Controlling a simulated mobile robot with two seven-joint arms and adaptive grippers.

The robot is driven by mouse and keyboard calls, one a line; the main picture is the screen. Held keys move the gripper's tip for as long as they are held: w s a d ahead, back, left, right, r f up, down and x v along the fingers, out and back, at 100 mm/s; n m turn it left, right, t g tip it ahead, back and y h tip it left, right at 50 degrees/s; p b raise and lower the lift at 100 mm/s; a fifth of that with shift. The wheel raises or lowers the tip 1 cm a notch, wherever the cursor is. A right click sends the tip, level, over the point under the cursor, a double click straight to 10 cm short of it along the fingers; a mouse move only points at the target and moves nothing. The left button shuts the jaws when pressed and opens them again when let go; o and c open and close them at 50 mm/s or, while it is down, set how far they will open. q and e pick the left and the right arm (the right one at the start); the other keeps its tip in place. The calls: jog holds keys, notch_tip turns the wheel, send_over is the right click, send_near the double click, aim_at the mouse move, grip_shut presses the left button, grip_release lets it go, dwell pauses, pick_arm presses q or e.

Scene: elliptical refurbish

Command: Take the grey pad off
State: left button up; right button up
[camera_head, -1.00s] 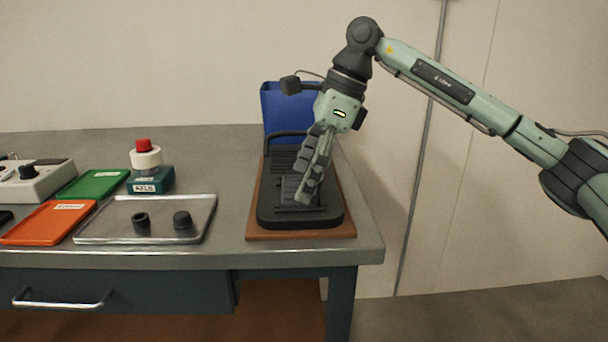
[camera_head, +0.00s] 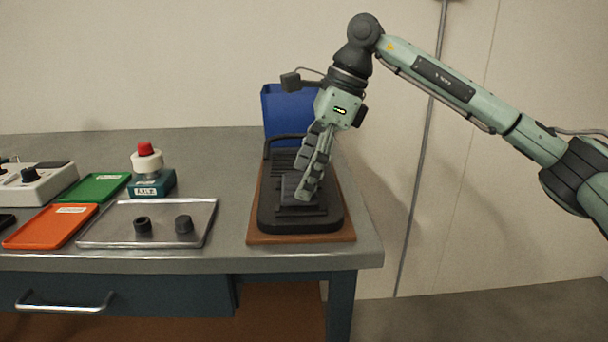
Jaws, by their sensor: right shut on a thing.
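A black foot pedal (camera_head: 270,218) lies on a brown board at the right end of the bench. The dark grey pad (camera_head: 289,189) is at the middle of the pedal, partly hidden by my fingers. My right gripper (camera_head: 303,194) comes down over the pedal from above and is shut on the pad. The pad's far side is hidden, and I cannot tell whether it is clear of the pedal. My left gripper is not in view.
A blue bin (camera_head: 287,112) stands behind the pedal. To the left are a metal tray (camera_head: 110,236) with two small black parts, an orange tray (camera_head: 42,228), a green tray (camera_head: 98,188), a red-topped bottle (camera_head: 147,160) and a control box (camera_head: 45,185). Bare bench lies between.

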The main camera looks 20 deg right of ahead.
jog(key=shift+r+p, duration=0.45)
jog(key=shift+r, duration=1.5)
